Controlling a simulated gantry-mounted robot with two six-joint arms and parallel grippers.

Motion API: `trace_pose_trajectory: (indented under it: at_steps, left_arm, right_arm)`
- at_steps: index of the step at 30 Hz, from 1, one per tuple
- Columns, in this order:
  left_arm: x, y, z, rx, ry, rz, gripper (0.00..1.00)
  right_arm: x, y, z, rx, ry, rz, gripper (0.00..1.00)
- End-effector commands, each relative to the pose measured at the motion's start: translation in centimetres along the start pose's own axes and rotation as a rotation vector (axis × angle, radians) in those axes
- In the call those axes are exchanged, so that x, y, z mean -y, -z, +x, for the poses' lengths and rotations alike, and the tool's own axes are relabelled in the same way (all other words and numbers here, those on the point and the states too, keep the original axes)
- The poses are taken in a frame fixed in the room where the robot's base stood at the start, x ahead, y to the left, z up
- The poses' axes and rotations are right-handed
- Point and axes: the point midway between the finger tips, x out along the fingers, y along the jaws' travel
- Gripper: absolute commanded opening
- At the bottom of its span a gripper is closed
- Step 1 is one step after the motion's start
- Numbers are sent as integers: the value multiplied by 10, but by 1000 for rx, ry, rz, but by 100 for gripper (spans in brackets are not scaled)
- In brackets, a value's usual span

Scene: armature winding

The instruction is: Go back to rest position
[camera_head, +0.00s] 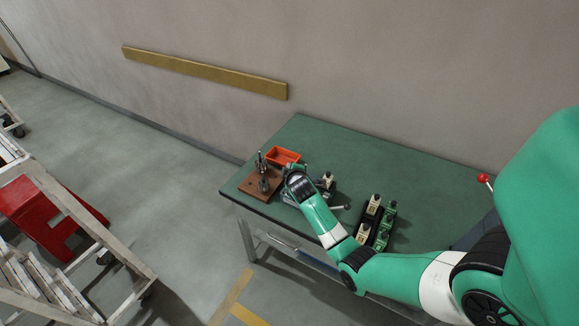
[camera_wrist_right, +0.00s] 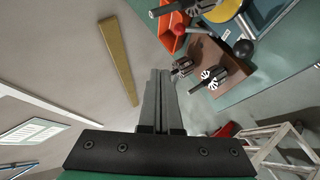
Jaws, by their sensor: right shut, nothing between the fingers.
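My right arm comes in from the right in the head view and reaches over the green table (camera_head: 400,154). Its wrist is above the table's left part, near the brown wooden board. In the right wrist view my right gripper (camera_wrist_right: 160,73) is shut, with its two fingers together and nothing between them. It is apart from the parts on the board, which appear to its right in that view. The fingertips are hard to make out in the head view. My left gripper is in neither view.
The wooden board (camera_head: 251,190) carries dark armatures (camera_wrist_right: 208,80) beside an orange tray (camera_head: 283,156). Several block-like units (camera_head: 373,207) stand right of my forearm. The table's back is clear; a wall (camera_head: 420,70) rises behind.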

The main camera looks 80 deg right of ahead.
Motion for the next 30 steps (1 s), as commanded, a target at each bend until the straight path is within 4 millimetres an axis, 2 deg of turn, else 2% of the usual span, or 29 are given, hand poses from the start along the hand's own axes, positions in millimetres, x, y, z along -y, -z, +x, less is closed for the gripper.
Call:
trace_pose_trajectory:
  at_steps: [11, 14, 15, 17, 19, 23, 24, 26, 27, 29, 30]
  left_arm:
    - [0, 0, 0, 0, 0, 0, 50]
    - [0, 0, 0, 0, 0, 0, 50]
    - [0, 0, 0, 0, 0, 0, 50]
    - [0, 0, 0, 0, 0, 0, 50]
    - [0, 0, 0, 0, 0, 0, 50]
    - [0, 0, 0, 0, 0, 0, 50]
    - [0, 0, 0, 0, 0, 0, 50]
    - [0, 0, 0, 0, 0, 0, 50]
    - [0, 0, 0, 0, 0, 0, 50]
    - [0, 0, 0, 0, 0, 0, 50]
    - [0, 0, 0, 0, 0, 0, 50]
  right_arm:
    - [0, 0, 0, 0, -1, 1, 0]
    - [4, 9, -2, -15, 5, -8, 0]
    - [7, 19, -4, -32, 8, -15, 0]
    - [11, 46, -12, -77, 10, -31, 0]
    - [12, 91, -27, -154, 3, -48, 0]
    - [-5, 189, -82, -355, -43, -36, 0]
    - [-11, 218, -103, -421, -56, -23, 0]
    - [-21, 257, -139, -523, -72, 10, 0]
    - [-28, 281, -165, -592, -79, 39, 0]
    - [-39, 314, -206, -699, -85, 90, 0]
    - [-47, 333, -236, -771, -86, 131, 0]
